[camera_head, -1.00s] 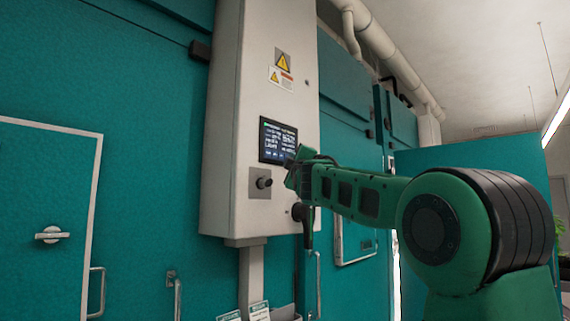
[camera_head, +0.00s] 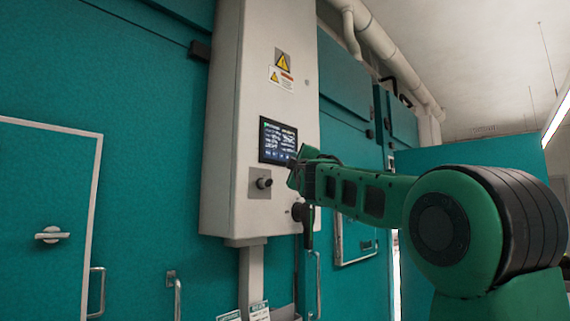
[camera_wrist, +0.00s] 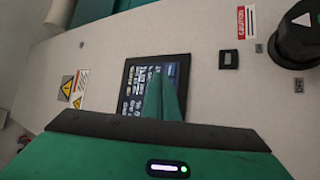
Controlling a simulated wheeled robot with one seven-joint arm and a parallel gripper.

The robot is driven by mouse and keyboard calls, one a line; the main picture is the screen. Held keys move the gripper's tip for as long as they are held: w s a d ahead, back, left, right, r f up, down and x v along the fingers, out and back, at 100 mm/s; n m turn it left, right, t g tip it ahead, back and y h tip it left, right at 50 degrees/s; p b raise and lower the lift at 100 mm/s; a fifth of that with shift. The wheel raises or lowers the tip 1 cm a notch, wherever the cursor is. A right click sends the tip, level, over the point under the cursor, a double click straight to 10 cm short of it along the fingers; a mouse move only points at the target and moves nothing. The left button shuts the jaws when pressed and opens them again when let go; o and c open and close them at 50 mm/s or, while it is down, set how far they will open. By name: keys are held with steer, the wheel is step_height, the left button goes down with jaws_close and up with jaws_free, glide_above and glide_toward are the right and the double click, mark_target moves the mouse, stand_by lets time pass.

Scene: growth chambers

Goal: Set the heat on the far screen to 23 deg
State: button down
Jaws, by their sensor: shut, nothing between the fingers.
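The screen (camera_head: 278,141) is a small dark panel with white and blue readouts, set in the front of a pale control cabinet (camera_head: 236,120). In the wrist view the screen (camera_wrist: 133,88) appears rotated, and its text is too small to read. My gripper (camera_head: 290,163) is at the lower right corner of the screen in the head view. In the wrist view its green fingers (camera_wrist: 162,98) are shut, empty and cover the lower right part of the screen. I cannot tell whether the fingertips touch the glass.
A dark knob (camera_head: 264,183) sits below the screen on the cabinet. The wrist view shows a large black rotary switch (camera_wrist: 298,42) and a red caution label (camera_wrist: 246,20). Yellow warning stickers (camera_head: 282,62) are above the screen. Teal chamber walls with handles stand on both sides.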

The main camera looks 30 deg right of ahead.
steer(key=shift+s, duration=0.1)
steer(key=s, duration=0.1)
steer(key=s+d, duration=0.1)
steer(key=s, duration=0.2)
steer(key=shift+s+d, duration=0.3)
steer(key=shift+d, duration=0.1)
stand_by(0.8)
steer(key=s+d+f+m+g+y, duration=0.1)
steer(key=s+f+m+g, duration=0.25)
steer(key=f, duration=0.85)
steer(key=s+d+f+m+g+y, duration=0.15)
steer(key=s+f+g, duration=0.3)
steer(key=f, duration=0.85)
steer(key=s+d+f+m+g, duration=0.1)
steer(key=s+f+m+g, duration=0.3)
steer(key=f, duration=0.8)
steer(key=s+a+f+m+g+y, duration=0.1)
steer(key=s+a+f+m+g, duration=0.1)
steer(key=s+f, duration=0.6)
steer(key=s+a+f+m+g+y, duration=0.2)
steer(key=s+a+f+m+g, duration=0.1)
steer(key=s+f, duration=0.6)
steer(key=s+a+f+m+g+y, duration=0.2)
steer(key=s+a+f+g, duration=0.2)
steer(key=s, duration=1.1)
step_height(320, 180, down, 5)
steer(key=shift+a+r+m+g, duration=0.1)
steer(key=shift+a+m+g, duration=0.25)
steer(key=shift+a, duration=0.65)
